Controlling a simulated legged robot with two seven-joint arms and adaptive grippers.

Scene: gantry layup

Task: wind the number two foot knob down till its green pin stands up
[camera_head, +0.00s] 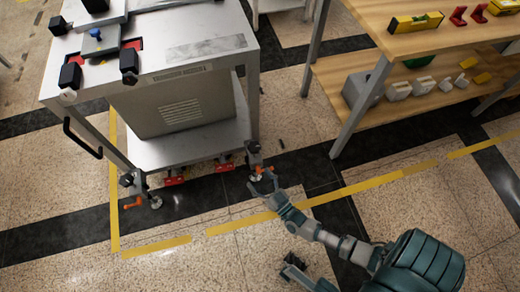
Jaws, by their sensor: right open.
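The machine cart (185,150) stands on feet at its lower front corners. Its right front foot (253,150) carries an orange knob (258,169). Its left front foot (127,180) has an orange part (132,203) and a round pad beside it. My right gripper (262,182) is open at the right front foot, just below the orange knob; I cannot tell whether it touches. A dark gripper end (292,268), apparently my left, shows low in the picture; its jaws are unclear. I cannot read any foot number, and no green pin can be made out.
Red blocks (174,181) sit under the cart's front edge. A black handle (82,140) sticks out at the cart's left. A wooden bench (410,115) with a lower shelf stands at the right. Yellow tape (157,248) marks the floor, which is open in front.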

